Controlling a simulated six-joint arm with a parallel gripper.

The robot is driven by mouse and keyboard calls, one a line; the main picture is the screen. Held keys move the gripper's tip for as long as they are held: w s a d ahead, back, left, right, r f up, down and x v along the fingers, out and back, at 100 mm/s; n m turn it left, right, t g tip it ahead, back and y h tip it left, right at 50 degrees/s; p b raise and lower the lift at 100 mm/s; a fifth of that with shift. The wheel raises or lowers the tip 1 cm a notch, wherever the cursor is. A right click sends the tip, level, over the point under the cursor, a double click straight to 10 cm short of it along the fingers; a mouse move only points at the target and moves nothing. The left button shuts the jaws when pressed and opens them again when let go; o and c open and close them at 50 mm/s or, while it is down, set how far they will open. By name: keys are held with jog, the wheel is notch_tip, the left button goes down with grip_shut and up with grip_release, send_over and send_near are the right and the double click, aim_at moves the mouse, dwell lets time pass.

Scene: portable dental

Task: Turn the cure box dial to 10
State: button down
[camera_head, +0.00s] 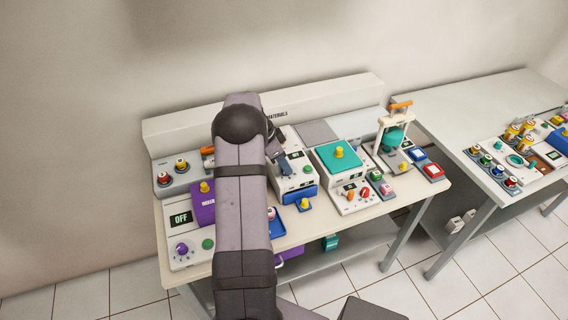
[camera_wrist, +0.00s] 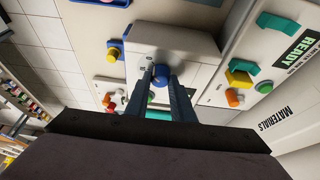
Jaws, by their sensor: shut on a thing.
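The cure box looks to be the white box (camera_head: 298,181) in the middle of the table, just right of my arm in the head view. Its white top (camera_wrist: 190,40) fills the upper middle of the wrist view. My gripper (camera_head: 284,166) reaches down to it; in the wrist view my gripper (camera_wrist: 160,76) has its two fingers on either side of a blue dial (camera_wrist: 158,82), shut on it. The fingers partly cover the dial, and its pointer and scale cannot be read. The small display on the box is too small to read.
A teal-topped unit (camera_head: 338,156) with a yellow knob stands right of the box. A purple unit (camera_head: 203,212) and an OFF display (camera_head: 180,219) stand left of my arm.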

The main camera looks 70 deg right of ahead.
jog(key=shift+n+b, duration=0.3)
jog(key=shift+b, duration=0.05)
jog(key=shift+f+n+h+b, duration=0.15)
jog(key=shift+n+h+b, duration=0.15)
jog(key=shift+n+b, duration=0.3)
jog(key=shift+s+n+t+b, duration=0.1)
jog(key=shift+n+t+b, duration=0.4)
jog(key=shift+n+b, duration=0.55)
jog(key=n, duration=0.1)
jog(key=n+t, duration=0.1)
jog(key=n, duration=0.1)
jog(key=shift+s+a+r+h, duration=0.1)
jog(key=shift+r+h, duration=0.1)
jog(key=shift+h, duration=0.2)
jog(key=shift+n+t, duration=0.4)
jog(key=shift+n, duration=0.45)
jog(key=c, duration=1.5)
grip_release()
jog(key=shift+r, duration=0.1)
